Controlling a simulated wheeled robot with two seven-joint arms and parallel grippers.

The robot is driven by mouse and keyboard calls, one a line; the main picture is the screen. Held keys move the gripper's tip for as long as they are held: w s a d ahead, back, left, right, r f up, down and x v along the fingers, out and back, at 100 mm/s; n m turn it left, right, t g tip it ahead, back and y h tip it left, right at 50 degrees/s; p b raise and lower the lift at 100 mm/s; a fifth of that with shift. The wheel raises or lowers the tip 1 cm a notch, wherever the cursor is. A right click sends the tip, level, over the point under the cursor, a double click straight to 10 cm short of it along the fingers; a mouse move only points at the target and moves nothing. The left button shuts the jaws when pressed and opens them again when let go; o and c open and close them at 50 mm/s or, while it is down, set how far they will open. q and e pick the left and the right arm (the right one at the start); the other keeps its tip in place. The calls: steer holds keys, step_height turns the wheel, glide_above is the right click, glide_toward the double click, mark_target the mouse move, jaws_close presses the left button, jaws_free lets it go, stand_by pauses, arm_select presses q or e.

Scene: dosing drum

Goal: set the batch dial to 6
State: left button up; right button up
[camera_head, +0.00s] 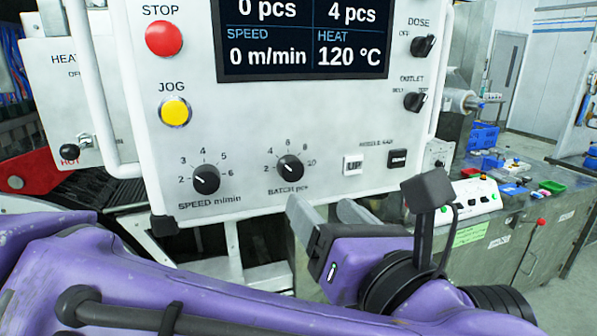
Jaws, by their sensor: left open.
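The batch dial (290,168) is a small black knob labelled BATCH pcs, low on the white control panel (250,110). Its scale numbers stand around its upper side. Its pointer seems to face up and left, near the 4; the mark is small. The panel display (303,38) reads 4 pcs at its upper right. My left gripper (320,206) is open and empty. Its two grey fingers point up, just below the panel's lower edge, below and slightly right of the dial, and appear apart from it. My right gripper is out of view.
The speed dial (206,179) sits left of the batch dial, and an UP button (352,165) and a black button (398,158) sit right. Above are the yellow JOG (174,111) and red STOP (164,38) buttons. A white rail (93,90) runs along the panel's left side.

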mark_target(295, 171)
arm_select(q)
steer(key=shift+n, duration=0.6)
steer(key=p+x, duration=0.1)
steer(key=x, duration=0.1)
steer(key=r+p+x, duration=0.1)
steer(key=p+x, duration=0.1)
steer(key=x, duration=0.1)
steer(key=p+x, duration=0.1)
steer(key=x, duration=0.2)
steer(key=shift+r+p, duration=0.3)
steer(key=shift+r, duration=0.05)
steer(key=shift+w+a, duration=0.15)
steer(key=shift+w, duration=0.05)
steer(key=shift+w+f, duration=0.2)
steer(key=shift+w, duration=0.05)
steer(key=c, duration=1)
